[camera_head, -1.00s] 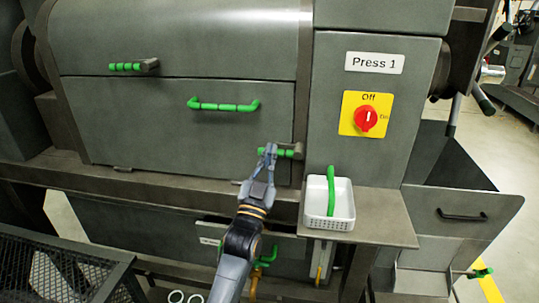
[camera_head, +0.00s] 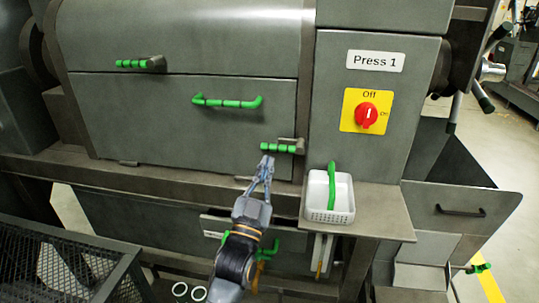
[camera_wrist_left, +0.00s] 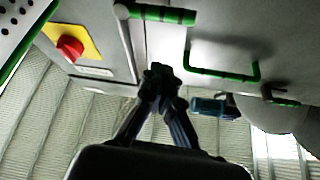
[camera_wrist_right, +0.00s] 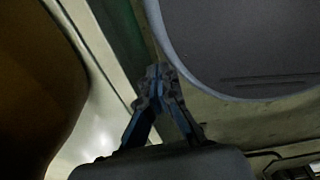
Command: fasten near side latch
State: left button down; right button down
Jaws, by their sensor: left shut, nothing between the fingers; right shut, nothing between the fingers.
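The near side latch (camera_head: 283,147) has a green grip on a grey pivot and lies level at the lower right corner of the press panel. My left gripper (camera_head: 265,162) is shut and empty, just below the left end of the latch's green grip, with a small gap or light touch that I cannot tell apart. In the left wrist view the shut fingertips (camera_wrist_left: 160,72) are in front of the panel, with the latch grip (camera_wrist_left: 162,15) beyond them. My right gripper (camera_wrist_right: 158,75) is shut and empty, near grey machine surfaces; it does not show in the head view.
A green panel handle (camera_head: 228,102) and another latch (camera_head: 138,63) are above left. A white basket (camera_head: 331,212) with a green handle stands on a shelf right of the gripper. The red switch (camera_head: 366,114) is up right. A mesh cage (camera_head: 70,262) is at lower left.

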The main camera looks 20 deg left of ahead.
pick_arm(q)
jog(key=shift+v, duration=1.1)
jog(key=shift+d+r, duration=0.2)
